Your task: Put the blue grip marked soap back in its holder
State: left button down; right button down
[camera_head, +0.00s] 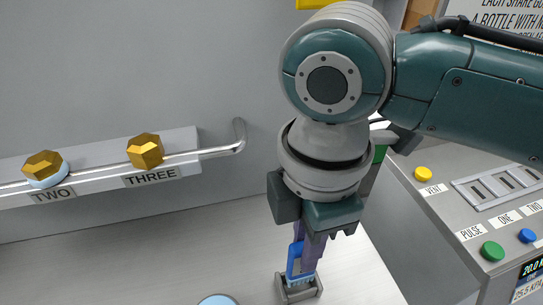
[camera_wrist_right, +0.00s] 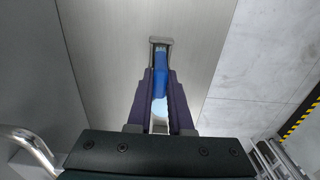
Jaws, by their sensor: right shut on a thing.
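The blue grip (camera_head: 294,262) is between the purple fingers of my right gripper (camera_head: 309,258), which is shut on it. In the right wrist view the blue grip (camera_wrist_right: 161,78) shows between the fingers of the right gripper (camera_wrist_right: 160,112). A small grey metal holder (camera_head: 298,291) stands on the pale deck right at the grip's lower end; it also shows in the wrist view (camera_wrist_right: 161,41). The grip's end meets or overlaps the holder; I cannot tell how deep it sits. No soap mark is readable. My left gripper is not in view.
A rail with gold knobs (camera_head: 145,150) marked TWO and THREE runs along the grey back wall at left. A light blue disc (camera_head: 217,300) lies on the deck left of the holder. A button panel (camera_head: 470,215) stands at right.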

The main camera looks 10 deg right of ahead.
notch_tip(320, 180, down, 3)
jog(key=shift+r, duration=0.2)
jog(key=shift+f, duration=0.1)
jog(key=c, duration=0.8)
grip_release()
jog(key=shift+f, duration=0.1)
